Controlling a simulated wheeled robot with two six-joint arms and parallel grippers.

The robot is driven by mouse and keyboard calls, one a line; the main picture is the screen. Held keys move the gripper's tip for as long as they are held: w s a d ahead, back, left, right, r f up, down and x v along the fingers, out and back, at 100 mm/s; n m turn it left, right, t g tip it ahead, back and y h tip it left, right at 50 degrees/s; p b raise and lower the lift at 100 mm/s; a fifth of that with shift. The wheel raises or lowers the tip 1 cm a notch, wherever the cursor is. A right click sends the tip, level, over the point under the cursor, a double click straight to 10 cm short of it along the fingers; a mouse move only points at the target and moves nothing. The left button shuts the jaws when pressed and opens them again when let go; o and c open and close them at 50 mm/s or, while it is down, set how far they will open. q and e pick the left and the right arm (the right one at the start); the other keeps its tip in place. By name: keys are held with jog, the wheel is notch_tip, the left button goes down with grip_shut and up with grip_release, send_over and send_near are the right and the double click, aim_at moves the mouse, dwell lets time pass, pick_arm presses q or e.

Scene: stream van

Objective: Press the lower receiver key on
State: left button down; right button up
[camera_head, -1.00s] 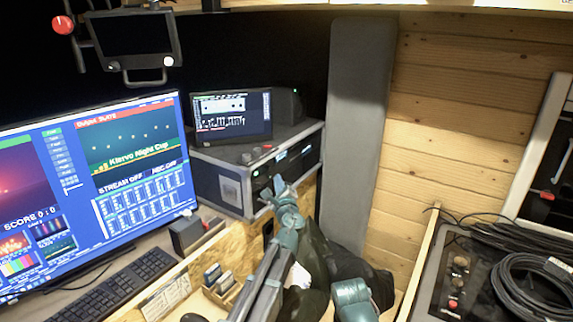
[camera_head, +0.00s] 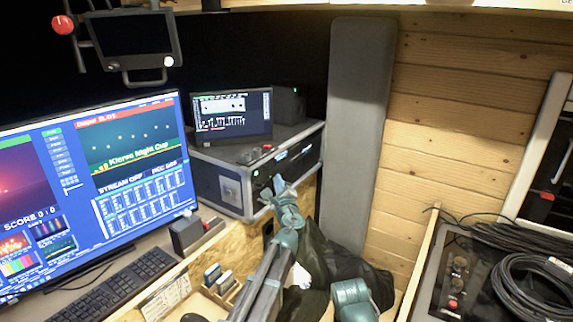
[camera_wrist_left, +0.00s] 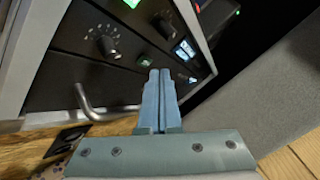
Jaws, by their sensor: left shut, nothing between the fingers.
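The rack unit (camera_head: 230,190) is a dark case with metal edges at the back of the desk, and its black front panel shows in the left wrist view (camera_wrist_left: 70,62). There the panel has a lower green-lit key (camera_wrist_left: 145,61), an upper green-lit key (camera_wrist_left: 132,3), knobs (camera_wrist_left: 106,43) and small lit displays (camera_wrist_left: 185,50). I cannot tell for sure which key is the lower receiver key. My left gripper (camera_head: 279,184) is shut and empty in front of the panel. Its fingertips (camera_wrist_left: 160,72) appear just beside the lower green-lit key; contact cannot be told. My right gripper is not in view.
A metal handle (camera_wrist_left: 92,108) stands out from the panel. A small monitor (camera_head: 231,115) sits on the case. A large screen (camera_head: 85,190) and keyboard (camera_head: 115,290) are at left. A grey padded panel (camera_head: 355,120) stands right of the case. Coiled cables (camera_head: 535,290) lie at right.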

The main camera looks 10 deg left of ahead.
pick_arm(q)
jog(key=shift+a, duration=0.15)
dwell(0.3)
jog(key=shift+w+a, duration=0.15)
jog(key=shift+a, duration=0.15)
jog(key=shift+w+a, duration=0.1)
jog(key=shift+a, duration=0.15)
dwell(0.5)
jog(key=shift+d, duration=0.15)
jog(key=shift+s+d, duration=0.25)
jog(key=shift+d, duration=0.3)
jog(key=s+d, duration=0.2)
jog(key=d, duration=0.3)
jog(key=shift+s+d, duration=0.15)
jog(key=shift+d, duration=0.15)
dwell(0.3)
